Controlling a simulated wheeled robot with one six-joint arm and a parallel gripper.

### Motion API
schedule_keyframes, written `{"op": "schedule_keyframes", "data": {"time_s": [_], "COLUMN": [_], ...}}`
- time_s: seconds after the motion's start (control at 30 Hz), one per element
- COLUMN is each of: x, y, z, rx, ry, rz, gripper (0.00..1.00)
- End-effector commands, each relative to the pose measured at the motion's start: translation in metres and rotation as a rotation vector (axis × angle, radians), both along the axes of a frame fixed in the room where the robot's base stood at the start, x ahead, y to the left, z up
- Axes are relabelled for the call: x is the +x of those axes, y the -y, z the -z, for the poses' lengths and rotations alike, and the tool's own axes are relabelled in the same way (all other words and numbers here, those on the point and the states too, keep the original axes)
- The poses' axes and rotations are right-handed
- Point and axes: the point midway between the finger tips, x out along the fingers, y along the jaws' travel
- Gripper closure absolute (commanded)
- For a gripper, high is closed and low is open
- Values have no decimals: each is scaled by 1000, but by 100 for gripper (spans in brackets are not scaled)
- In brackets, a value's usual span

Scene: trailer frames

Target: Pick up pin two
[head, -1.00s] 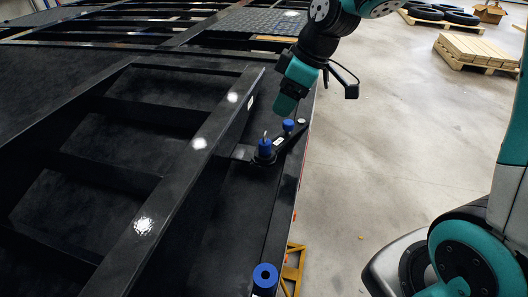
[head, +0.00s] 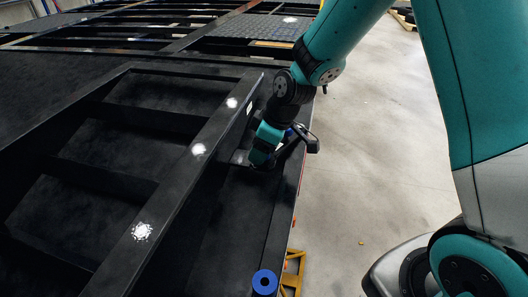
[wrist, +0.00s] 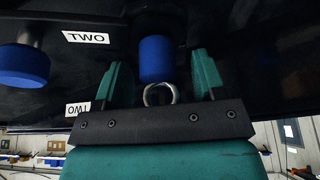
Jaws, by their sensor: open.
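In the wrist view, a blue pin (wrist: 155,58) with a metal ring (wrist: 159,94) at its end sits between the two green fingers of my gripper (wrist: 159,66). The fingers are open, with a gap on both sides of the pin. In the head view my gripper (head: 262,156) is down at the trailer's side bracket and hides the pin there.
A blue cylinder with a hole (head: 265,282) stands near the trailer's edge, in front of a yellow bracket (head: 293,270). Black trailer beams (head: 180,180) run along the left.

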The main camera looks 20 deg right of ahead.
Motion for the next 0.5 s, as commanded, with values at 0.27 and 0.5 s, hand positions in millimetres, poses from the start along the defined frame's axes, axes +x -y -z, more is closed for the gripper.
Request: {"op": "schedule_keyframes", "data": {"time_s": [0.27,0.5], "x": [0,0], "y": [0,0], "z": [0,0], "rx": [0,0], "ry": [1,1], "rz": [0,0], "gripper": [57,91]}}
